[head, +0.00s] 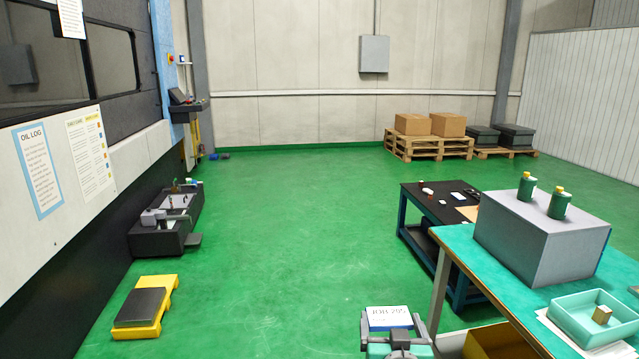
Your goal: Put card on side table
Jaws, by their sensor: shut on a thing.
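The card (389,317) is white with "JOB 295" in dark print, and stands at the bottom of the head view, right of centre. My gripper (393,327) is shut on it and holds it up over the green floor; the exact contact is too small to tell. A low table with a dark top and blue legs (428,204) stands beyond and to the right, apart from the card. A larger table with a teal top (462,243) is nearer on the right. I cannot tell which of them is the side table.
The dark-topped table bears several small items. A grey box (540,243) with two green bottles and a teal tray (566,322) are on the teal table. A yellow-and-black step (146,307) lies at the left. The green floor between is clear.

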